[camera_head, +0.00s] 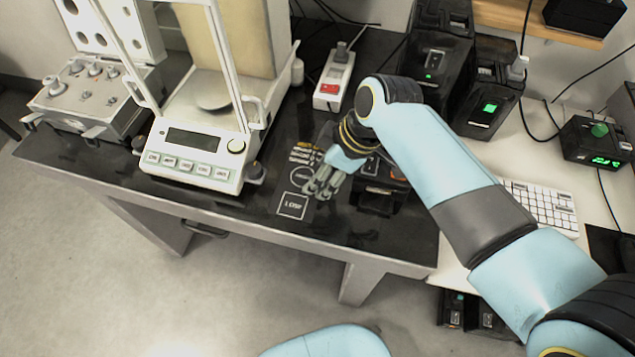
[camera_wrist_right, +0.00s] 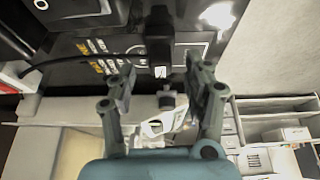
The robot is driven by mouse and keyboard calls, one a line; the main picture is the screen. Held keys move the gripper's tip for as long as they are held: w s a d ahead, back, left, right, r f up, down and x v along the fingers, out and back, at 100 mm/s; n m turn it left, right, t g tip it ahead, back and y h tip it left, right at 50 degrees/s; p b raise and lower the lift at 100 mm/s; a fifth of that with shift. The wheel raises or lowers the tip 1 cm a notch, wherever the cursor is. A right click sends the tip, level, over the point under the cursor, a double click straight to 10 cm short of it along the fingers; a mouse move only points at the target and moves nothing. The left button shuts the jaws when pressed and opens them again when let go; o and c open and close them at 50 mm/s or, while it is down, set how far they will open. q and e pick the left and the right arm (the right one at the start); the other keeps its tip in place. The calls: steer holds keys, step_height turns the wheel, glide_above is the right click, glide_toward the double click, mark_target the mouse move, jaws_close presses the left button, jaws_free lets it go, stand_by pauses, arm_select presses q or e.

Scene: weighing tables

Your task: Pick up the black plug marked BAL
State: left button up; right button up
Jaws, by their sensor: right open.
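My right gripper (camera_head: 322,184) is low over the front part of the black table, its fingers pointing down. In the right wrist view its two fingers (camera_wrist_right: 163,78) are apart. A black plug-like piece (camera_wrist_right: 159,38) with a dark cable leading left stands just beyond and between the fingertips, with a small pale patch at its lower end. I see no finger closed on it, and I cannot read a BAL marking on it. In the head view the gripper hides this piece. My left gripper is in neither view.
A white balance (camera_head: 190,165) stands left of the gripper. A white power strip (camera_head: 330,92) with a red switch lies behind it. Printed outlines, including a square (camera_head: 293,205), mark the black tabletop (camera_head: 255,200). Black boxes (camera_head: 435,65) and a keyboard (camera_head: 540,205) are at right.

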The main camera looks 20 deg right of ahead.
steer(key=x, duration=0.2)
steer(key=shift+a+f, duration=0.15)
steer(key=shift+f, duration=0.05)
steer(key=c, duration=0.4)
jaws_close()
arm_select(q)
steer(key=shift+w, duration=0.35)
arm_select(e)
steer(key=shift+r, duration=0.15)
